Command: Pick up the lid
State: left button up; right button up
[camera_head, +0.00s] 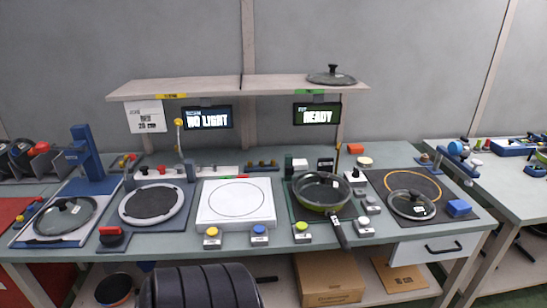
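Several lids are in view. A glass lid (412,205) with a black knob lies at the front of the dark mat (385,181) on the right part of the table. Another round lid (66,216) with a dark knob sits in the blue-edged fixture at the far left. A dark lid (331,78) with a knob rests on the upper shelf (215,88). A green-sided pan (321,191) stands right of centre, its dark handle (339,232) pointing toward me; I cannot tell whether a glass cover is on it. Neither gripper is in view.
A white square plate (237,221) and a round-ring station (152,204) stand left of the pan. Button boxes (303,233) line the front edge. A blue block (459,208) is right of the glass lid. Screens (317,114) hang under the shelf. A cardboard box (328,277) is below.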

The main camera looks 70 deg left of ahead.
aim_at(316, 188)
jog(key=u, duration=3.05)
jog(key=z, duration=1.25)
jog(key=i+l+u, duration=0.15)
jog(key=u, duration=0.35)
jog(key=l+u, duration=0.3)
jog(key=u, duration=0.2)
jog(key=i+l+u, duration=0.1)
jog(key=l+u, duration=0.2)
jog(key=u, duration=0.2)
